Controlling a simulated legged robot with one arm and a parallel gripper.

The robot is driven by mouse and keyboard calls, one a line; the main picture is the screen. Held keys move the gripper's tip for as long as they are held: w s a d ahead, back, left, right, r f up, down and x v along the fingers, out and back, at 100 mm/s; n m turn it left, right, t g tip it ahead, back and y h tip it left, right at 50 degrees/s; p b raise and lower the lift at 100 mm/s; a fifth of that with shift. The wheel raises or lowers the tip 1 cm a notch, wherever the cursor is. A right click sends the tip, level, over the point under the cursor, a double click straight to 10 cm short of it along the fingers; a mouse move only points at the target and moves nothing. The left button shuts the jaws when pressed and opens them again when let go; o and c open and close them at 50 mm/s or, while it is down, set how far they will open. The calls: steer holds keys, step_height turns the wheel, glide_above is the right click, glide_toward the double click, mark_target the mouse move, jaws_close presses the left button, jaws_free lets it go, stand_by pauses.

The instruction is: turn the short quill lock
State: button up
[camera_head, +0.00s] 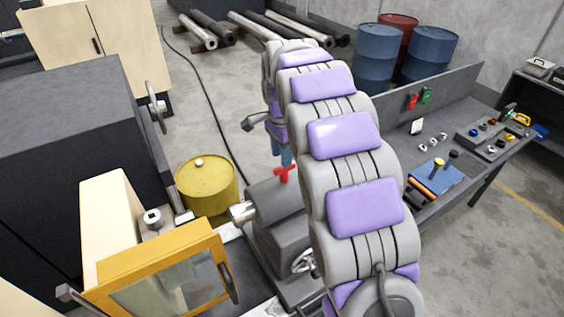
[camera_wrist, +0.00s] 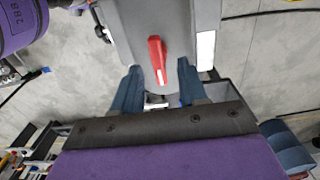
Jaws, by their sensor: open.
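A red lever (camera_head: 284,174) stands on top of the grey tailstock (camera_head: 277,212) in the head view; I take it as the short quill lock. In the wrist view a red lever (camera_wrist: 157,58) lies on the grey housing (camera_wrist: 180,22), between my two blue fingers. My gripper (camera_wrist: 159,66) is open, with one finger on each side of the lever and visible gaps. Contact with the housing cannot be told. In the head view my gripper (camera_head: 283,154) is just above and behind the lever, partly hidden by my arm.
A handwheel (camera_head: 304,262) is on the tailstock's near side. A yellow barrel (camera_head: 206,187) stands to the left, and an orange-framed guard (camera_head: 160,273) is in the left foreground. A workbench (camera_head: 455,112) with tools runs along the right. Blue barrels (camera_head: 376,58) stand at the back.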

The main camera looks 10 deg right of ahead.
mark_target(284, 173)
steer(key=f, duration=0.3)
steer(key=shift+d+f, duration=0.15)
steer(key=shift+d, duration=0.1)
steer(key=shift+d+f, duration=0.3)
steer(key=shift+d, duration=0.15)
steer(key=shift+a, duration=0.6)
steer(key=c, duration=0.5)
steer(key=shift+d, duration=0.2)
jaws_close()
